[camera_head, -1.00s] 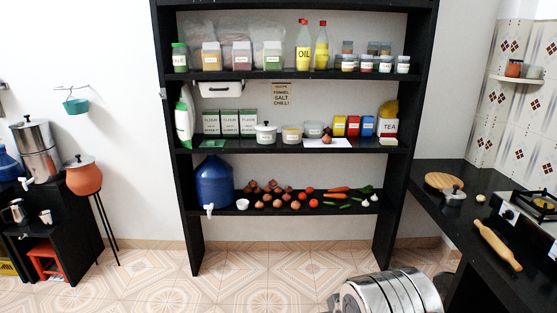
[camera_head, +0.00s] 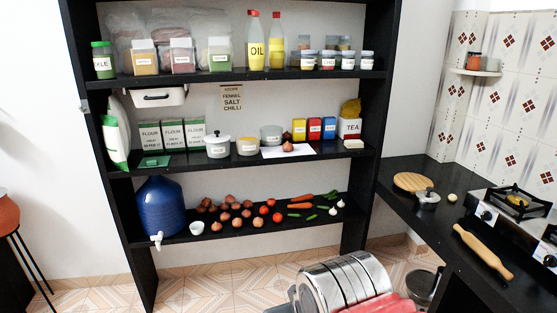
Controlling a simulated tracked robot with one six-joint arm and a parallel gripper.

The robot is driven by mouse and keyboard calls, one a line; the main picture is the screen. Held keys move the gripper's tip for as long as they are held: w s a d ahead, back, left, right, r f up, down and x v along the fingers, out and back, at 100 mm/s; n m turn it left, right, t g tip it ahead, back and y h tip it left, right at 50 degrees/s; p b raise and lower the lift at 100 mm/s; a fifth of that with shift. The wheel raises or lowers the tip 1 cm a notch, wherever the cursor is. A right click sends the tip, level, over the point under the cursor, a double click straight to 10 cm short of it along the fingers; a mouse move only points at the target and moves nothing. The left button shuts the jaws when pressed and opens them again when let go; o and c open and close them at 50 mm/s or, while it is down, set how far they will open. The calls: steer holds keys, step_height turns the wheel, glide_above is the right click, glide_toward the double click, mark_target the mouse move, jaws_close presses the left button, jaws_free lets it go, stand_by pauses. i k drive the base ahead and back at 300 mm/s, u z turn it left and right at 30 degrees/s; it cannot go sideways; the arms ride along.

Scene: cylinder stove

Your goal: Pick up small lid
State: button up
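A small grey pot with a lid (camera_head: 428,194) stands on the dark counter (camera_head: 408,222), beside a round wooden board (camera_head: 412,181). A white pot (camera_head: 218,148) on the middle shelf also has a lid (camera_head: 217,138) with a dark knob. I cannot tell which of these is the small lid. Both lids sit on their pots. My gripper is not in view, so its opening and contents do not show.
A black shelf unit (camera_head: 230,163) with jars, boxes and vegetables fills the middle. A rolling pin (camera_head: 483,252) and a gas stove (camera_head: 515,205) are on the counter. A silver ribbed round object (camera_head: 345,280) and something red (camera_head: 385,304) are at the bottom, close to me.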

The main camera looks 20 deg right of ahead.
mark_target(427, 195)
steer(key=z, duration=0.25)
steer(key=i, duration=1.45)
steer(key=z, duration=0.6)
steer(key=i, duration=0.75)
steer(key=z, duration=0.85)
steer(key=i, duration=1.25)
steer(key=z, duration=0.45)
